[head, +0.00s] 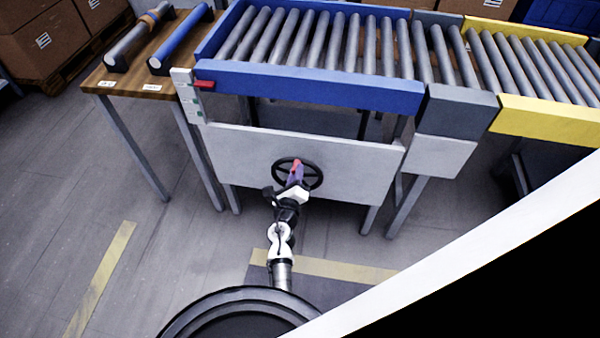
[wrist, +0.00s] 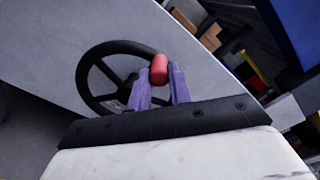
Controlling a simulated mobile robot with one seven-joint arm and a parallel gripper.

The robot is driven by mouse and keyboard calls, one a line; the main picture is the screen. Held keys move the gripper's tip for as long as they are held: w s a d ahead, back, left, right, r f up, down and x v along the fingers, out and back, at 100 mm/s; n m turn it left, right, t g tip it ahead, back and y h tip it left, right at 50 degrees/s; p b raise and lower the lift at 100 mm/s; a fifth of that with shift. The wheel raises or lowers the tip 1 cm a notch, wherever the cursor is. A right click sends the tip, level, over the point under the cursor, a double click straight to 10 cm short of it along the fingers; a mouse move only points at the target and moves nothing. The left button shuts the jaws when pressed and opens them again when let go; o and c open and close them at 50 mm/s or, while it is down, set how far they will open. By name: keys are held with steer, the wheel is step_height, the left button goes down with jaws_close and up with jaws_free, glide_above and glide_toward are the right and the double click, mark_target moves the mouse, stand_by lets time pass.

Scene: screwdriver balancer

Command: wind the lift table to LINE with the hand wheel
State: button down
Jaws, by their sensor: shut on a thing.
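The black hand wheel (head: 321,176) is mounted on the grey front panel of the lift table (head: 310,86), which has a blue frame and steel rollers. My gripper (head: 296,172) has its purple fingers shut on the wheel's red knob (head: 296,163). In the wrist view the knob (wrist: 159,68) sits between the fingertips (wrist: 160,82), at the right of the wheel's rim (wrist: 91,60). A pale scale plate (head: 184,90) stands at the table's left end. A red pointer (head: 205,84) lies across its upper part, above small greenish marks. Lettering there is too small to read.
A grey section (head: 458,108) and a yellow-framed roller conveyor (head: 545,119) adjoin on the right. A wooden bench (head: 128,84) on the left carries two rollers. Cardboard boxes (head: 45,45) stand behind it. The floor at the front left is clear.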

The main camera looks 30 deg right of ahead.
steer(key=shift+w+a+r+n, duration=0.15)
steer(key=shift+w+r+n, duration=0.15)
steer(key=shift+r, duration=0.1)
steer(key=shift+a, duration=0.1)
steer(key=c, duration=1.4)
jaws_free()
steer(key=shift+f, duration=0.15)
steer(key=shift+o, duration=0.6)
steer(key=shift+f, duration=0.1)
steer(key=shift+s+f, duration=0.1)
steer(key=shift+s, duration=0.1)
